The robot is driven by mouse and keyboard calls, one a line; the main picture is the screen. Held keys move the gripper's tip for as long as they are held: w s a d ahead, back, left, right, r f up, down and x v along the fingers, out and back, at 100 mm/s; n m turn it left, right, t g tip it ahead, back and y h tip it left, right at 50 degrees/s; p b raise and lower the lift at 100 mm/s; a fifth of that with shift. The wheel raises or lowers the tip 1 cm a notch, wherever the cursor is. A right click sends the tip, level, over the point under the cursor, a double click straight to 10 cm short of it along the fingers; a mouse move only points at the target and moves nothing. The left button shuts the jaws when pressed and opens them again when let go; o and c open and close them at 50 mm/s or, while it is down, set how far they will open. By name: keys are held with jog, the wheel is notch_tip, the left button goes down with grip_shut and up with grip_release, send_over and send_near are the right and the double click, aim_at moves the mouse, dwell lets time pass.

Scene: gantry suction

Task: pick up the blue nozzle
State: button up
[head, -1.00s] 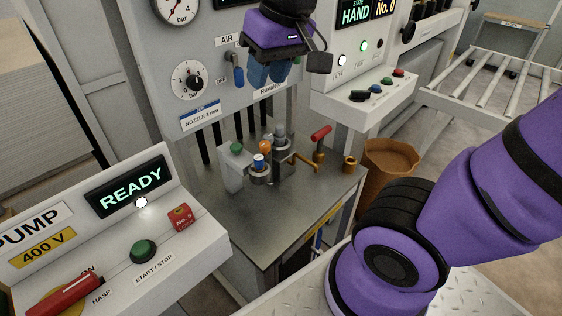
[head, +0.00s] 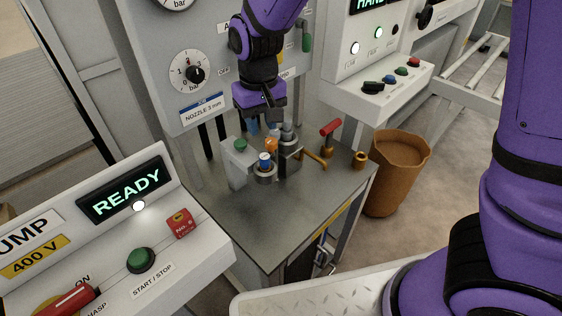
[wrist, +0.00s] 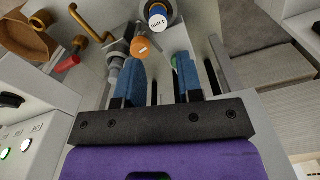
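The blue nozzle (head: 265,160) is a small blue-and-white cap standing upright in a round metal holder on the steel table in the head view. In the wrist view it shows its white top, marked "4 mm" (wrist: 157,19), at the upper middle. An orange-topped piece (head: 271,145) stands close behind it and shows nearer the fingers in the wrist view (wrist: 141,46). My gripper (wrist: 158,56) has its two blue fingers spread with nothing between them. In the head view my gripper (head: 262,126) hangs above and behind the nozzle, apart from it; its fingertips are partly hidden.
A green-topped block (head: 240,146) stands left of the holder. Grey metal cylinders (head: 288,140), a brass pipe (head: 318,159) and a red-handled valve (head: 330,128) stand to the right. The table front (head: 285,220) is clear. A brown bin (head: 398,165) stands beyond the table.

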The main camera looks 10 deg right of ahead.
send_over(264, 156)
notch_tip(264, 156, down, 5)
jog(key=shift+w+r, duration=0.1)
jog(key=shift+r, duration=0.1)
jog(key=shift+f, duration=3.15)
jog(key=c, duration=0.6)
